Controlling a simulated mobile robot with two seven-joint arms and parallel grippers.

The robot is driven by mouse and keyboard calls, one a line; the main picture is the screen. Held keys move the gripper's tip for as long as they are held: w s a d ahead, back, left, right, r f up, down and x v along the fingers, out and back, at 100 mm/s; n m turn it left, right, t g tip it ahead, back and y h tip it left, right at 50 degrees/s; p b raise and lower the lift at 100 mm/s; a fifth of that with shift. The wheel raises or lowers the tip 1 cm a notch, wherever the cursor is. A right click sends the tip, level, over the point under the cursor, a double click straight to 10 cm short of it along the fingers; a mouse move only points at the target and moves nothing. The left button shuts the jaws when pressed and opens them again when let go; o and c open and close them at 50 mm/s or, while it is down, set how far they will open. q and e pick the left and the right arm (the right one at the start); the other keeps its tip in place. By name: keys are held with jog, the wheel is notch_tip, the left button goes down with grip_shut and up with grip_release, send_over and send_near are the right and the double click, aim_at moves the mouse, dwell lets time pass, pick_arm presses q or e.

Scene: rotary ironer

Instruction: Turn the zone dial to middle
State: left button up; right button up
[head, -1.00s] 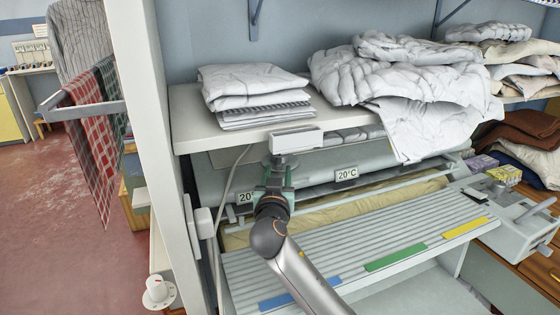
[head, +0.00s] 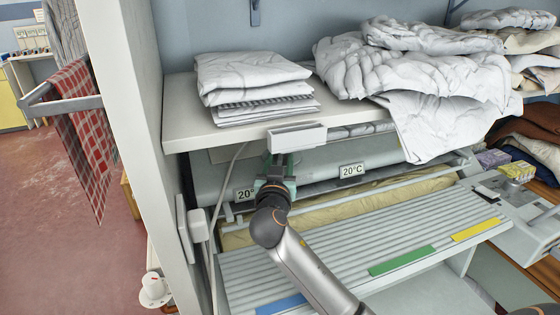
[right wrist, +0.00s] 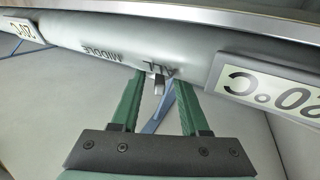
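My right gripper (head: 276,165) is up under the front edge of the shelf, by the ironer's roll. In the right wrist view its two green fingers (right wrist: 160,90) are apart. A small grey knob-like piece (right wrist: 158,84), apparently the zone dial, shows between the fingertips; I cannot tell whether either finger touches it. Upside-down lettering beside it reads "ALL", and "MIDDLE" is printed further left in that view. In the head view the gripper and shelf edge hide this piece. My left gripper is not in view.
The shelf (head: 190,128) above carries folded white linen (head: 250,80) and a crumpled white heap (head: 420,80). A 20°C display (head: 352,170) is right of the gripper. The ribbed feed board (head: 350,250) lies below. A white knob (head: 153,288) is at lower left.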

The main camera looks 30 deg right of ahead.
grip_shut()
